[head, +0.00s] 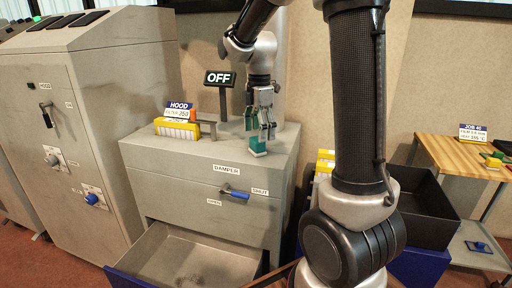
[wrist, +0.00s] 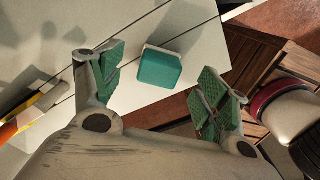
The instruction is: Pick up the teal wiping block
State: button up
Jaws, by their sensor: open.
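The teal wiping block (head: 258,149) stands on the grey cabinet's top near its front edge. In the wrist view, the teal block (wrist: 159,69) has a pale base layer and lies ahead, between the lines of my two green-padded fingers. My gripper (head: 261,127) points down just above the block. Its jaws are open, with nothing between them. In the head view the fingers hide part of the block's upper side; I cannot tell whether they touch it.
The grey cabinet (head: 192,165) has a damper handle (head: 234,191) and an open drawer (head: 185,262) below. An OFF sign (head: 219,79) and a yellow HOOD filter box (head: 177,128) stand left of my gripper. A dark bin (head: 429,208) and wooden table (head: 452,153) are at right.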

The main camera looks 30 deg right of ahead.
aim_at(259, 144)
notch_tip(259, 144, down, 5)
jog(key=shift+c, duration=0.2)
jog(key=c, duration=1.1)
jog(key=shift+c, duration=0.2)
notch_tip(259, 144, up, 10)
jog(key=shift+r, duration=0.1)
